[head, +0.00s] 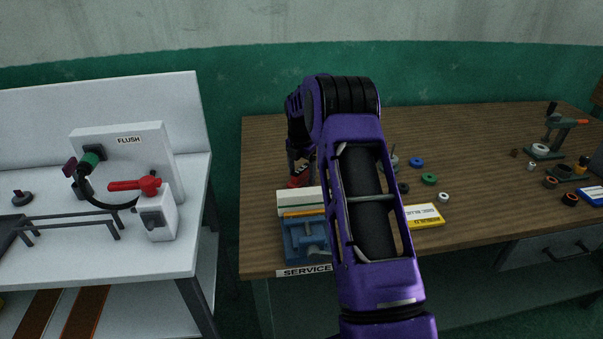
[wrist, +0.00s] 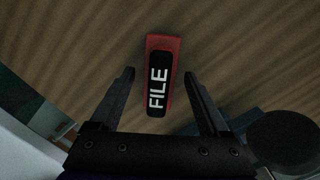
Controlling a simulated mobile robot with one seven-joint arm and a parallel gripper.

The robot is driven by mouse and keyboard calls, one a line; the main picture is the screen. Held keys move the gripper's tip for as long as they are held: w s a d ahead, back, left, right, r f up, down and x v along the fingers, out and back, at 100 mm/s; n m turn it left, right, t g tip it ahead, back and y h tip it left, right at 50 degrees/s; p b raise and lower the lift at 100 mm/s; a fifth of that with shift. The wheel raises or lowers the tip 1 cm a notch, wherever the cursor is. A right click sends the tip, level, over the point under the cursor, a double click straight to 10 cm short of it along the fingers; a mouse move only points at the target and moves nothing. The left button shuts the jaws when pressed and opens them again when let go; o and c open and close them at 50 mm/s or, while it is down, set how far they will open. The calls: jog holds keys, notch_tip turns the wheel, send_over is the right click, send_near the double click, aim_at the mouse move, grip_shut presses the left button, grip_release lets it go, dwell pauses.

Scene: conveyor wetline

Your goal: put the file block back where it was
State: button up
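The file block is a small red block with a black top lettered FILE. In the wrist view the file block (wrist: 161,75) lies on the brown wooden bench, in the gap between my fingers and reaching out past their tips. My gripper (wrist: 159,75) is open, with a finger on each side of the block and bare wood showing between. In the head view my gripper (head: 300,167) points down over the left part of the bench, and a bit of the red file block (head: 299,182) shows beneath it. My arm hides part of the bench.
A blue vise-like fixture (head: 306,240) and a white box (head: 301,202) stand at the bench's front left. A yellow box (head: 423,216) and several coloured rings, one of them green (head: 429,179), lie right of my arm. The white flush station (head: 135,160) stands left, across a gap.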

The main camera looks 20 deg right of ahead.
aim_at(300, 172)
notch_tip(300, 172, up, 12)
jog(key=s, duration=0.1)
jog(key=shift+a+r+p, duration=0.15)
jog(key=shift+a+p, duration=0.15)
jog(key=shift+p, duration=0.05)
dwell(0.5)
